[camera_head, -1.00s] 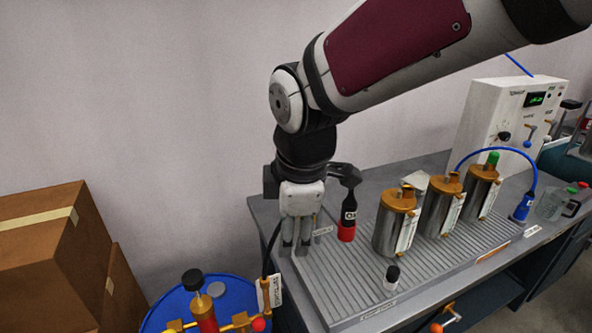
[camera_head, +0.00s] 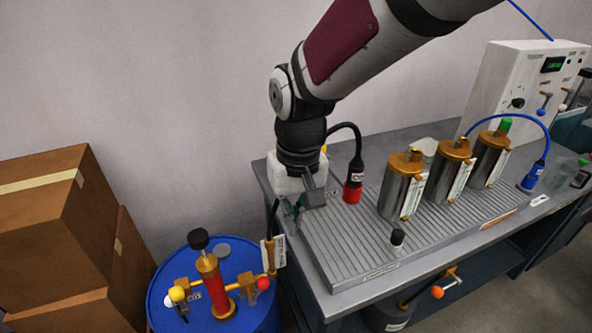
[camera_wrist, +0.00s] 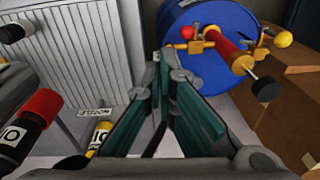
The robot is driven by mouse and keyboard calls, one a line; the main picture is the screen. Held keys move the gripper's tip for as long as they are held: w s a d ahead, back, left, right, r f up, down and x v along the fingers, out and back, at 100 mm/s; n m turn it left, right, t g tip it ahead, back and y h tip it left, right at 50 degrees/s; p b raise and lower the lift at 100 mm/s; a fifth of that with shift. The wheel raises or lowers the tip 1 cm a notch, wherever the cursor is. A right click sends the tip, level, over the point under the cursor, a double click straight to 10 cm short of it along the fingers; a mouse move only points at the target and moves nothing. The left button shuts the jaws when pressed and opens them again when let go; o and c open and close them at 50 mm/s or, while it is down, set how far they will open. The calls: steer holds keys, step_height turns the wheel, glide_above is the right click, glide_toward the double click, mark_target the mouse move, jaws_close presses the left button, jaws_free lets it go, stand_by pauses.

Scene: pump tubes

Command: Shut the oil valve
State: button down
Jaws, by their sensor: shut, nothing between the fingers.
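A blue drum (camera_head: 160,285) stands at the lower left. On it is a red pump cylinder (camera_head: 212,285) with brass fittings and a black knob (camera_head: 198,239). A brass side fitting carries a red ball handle (camera_head: 263,283); the opposite one carries a yellow ball (camera_head: 177,294). I cannot read which is the oil valve. The drum (camera_wrist: 203,20), red ball (camera_wrist: 187,32) and yellow ball (camera_wrist: 283,39) also show in the wrist view. My gripper (camera_head: 291,218) is above the bench's left corner, apart from the fittings; its fingers (camera_wrist: 166,70) are shut and empty.
A black hose with a red-ended connector (camera_head: 352,192) stands just right of my gripper. Metal canisters (camera_head: 400,195) stand on the ribbed bench tray (camera_head: 335,255). A tagged dark hose (camera_head: 268,222) rises beside the drum. Cardboard boxes (camera_head: 50,240) stand left of the drum.

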mark_target(258, 291)
step_height(258, 291, down, 21)
steer(key=s+m+g+h+b, duration=0.2)
steer(key=m+g+b, duration=0.15)
steer(key=m, duration=2.05)
steer(key=a, duration=0.2)
steer(key=w+a+r+t, duration=0.1)
steer(key=shift+b, duration=0.35)
steer(key=shift+s, duration=0.1)
